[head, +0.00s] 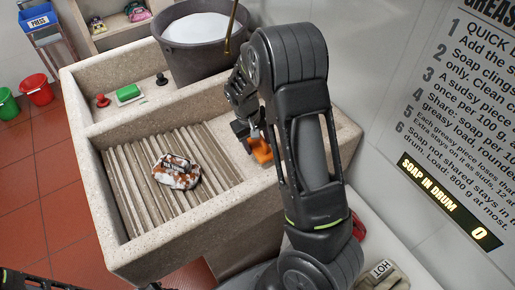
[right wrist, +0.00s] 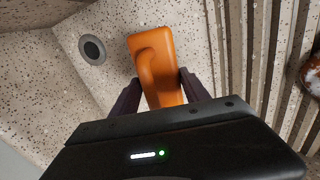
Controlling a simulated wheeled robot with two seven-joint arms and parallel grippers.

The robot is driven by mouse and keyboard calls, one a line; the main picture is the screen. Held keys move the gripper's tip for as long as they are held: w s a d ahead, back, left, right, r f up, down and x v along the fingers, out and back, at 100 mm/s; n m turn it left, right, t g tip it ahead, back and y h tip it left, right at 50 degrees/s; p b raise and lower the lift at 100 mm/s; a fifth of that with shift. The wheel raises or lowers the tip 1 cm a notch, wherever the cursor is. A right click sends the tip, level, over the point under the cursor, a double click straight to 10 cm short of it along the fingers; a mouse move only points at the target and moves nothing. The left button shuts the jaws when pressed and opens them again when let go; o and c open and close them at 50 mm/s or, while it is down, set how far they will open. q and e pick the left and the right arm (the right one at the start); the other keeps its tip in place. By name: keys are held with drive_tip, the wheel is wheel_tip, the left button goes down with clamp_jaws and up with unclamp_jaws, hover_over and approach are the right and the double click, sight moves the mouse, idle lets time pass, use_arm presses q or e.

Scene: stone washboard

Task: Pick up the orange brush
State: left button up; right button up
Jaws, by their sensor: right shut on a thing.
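The orange brush (head: 261,151) is at the right end of the stone washboard sink (head: 330,140), partly hidden by my right arm. My right gripper (head: 250,136) reaches down to it from above. In the right wrist view the brush (right wrist: 152,48) shows its smooth orange body and a raised handle. The two dark fingers of my right gripper (right wrist: 160,88) are shut on its near part, one on each side. I cannot tell whether the brush touches the stone below. My left gripper is not in view.
A stained cloth (head: 177,171) lies on the ribbed washboard (head: 135,190), left of the brush. A round drain (right wrist: 92,49) is beside the brush. A grey bucket (head: 197,45) stands behind.

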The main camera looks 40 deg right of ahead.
wheel_tip(320, 180, up, 7)
drive_tip(key=shift+f, duration=0.2)
idle(0.4)
